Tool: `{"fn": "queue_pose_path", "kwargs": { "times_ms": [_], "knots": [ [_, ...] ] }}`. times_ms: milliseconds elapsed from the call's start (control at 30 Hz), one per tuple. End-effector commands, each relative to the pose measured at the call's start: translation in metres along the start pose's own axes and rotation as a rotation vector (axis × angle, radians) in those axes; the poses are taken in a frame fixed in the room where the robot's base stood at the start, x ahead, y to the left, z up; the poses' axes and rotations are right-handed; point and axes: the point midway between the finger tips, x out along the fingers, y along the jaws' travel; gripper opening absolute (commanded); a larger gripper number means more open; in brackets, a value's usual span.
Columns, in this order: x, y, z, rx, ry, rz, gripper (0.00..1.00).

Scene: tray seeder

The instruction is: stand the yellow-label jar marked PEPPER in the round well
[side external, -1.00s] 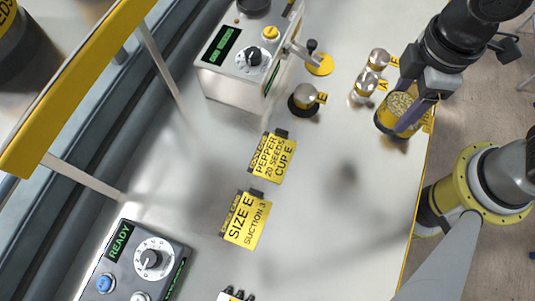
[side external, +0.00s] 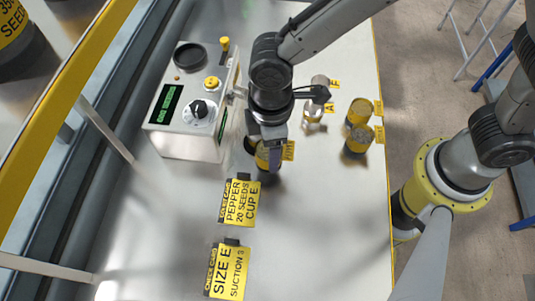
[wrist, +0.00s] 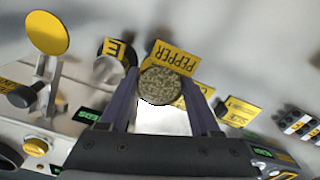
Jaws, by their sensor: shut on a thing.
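The PEPPER jar (wrist: 160,87), seen from its seed-filled top with its yellow label beyond, is between the purple fingers of my gripper (wrist: 160,103) in the wrist view. My gripper (side external: 268,168) is shut on it. In the side view the jar (side external: 261,159) is mostly hidden behind the fingers, beside the seed machine (side external: 188,148) and above the PEPPER card. A dark round recess (side external: 190,56) is on top of the machine; I cannot tell whether it is the round well. The jar is clear of it.
The cup marked E (wrist: 112,66) is close left of the jar in the wrist view. Two metal cups (side external: 313,111) and two yellow-label jars (side external: 357,141) stand to the right. The PEPPER card (side external: 240,203) and SIZE E card (side external: 227,273) lie in front. The table's right front is clear.

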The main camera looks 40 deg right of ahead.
Motion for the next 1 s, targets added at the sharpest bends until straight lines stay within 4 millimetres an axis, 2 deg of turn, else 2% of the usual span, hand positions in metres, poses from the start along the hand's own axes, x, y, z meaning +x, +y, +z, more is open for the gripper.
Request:
{"fn": "queue_pose_path", "kwargs": {
  "times_ms": [133, 333, 733, 767, 833, 1000],
  "knots": [
    [0.009, 0.002, -0.006, 0.0, -0.001, 0.0, 0.02],
    [0.035, 0.002, -0.005, 0.0, -0.001, 0.0, 0.02],
    [0.04, 0.002, -0.005, 0.0, 0.0, 0.0, 0.02],
    [0.041, 0.002, -0.005, 0.0, 0.0, 0.0, 0.66],
    [0.041, 0.002, -0.005, 0.0, 0.0, 0.0, 0.76],
    [0.04, 0.001, -0.005, 0.0, 0.0, 0.0, 0.76]
  ]
}}
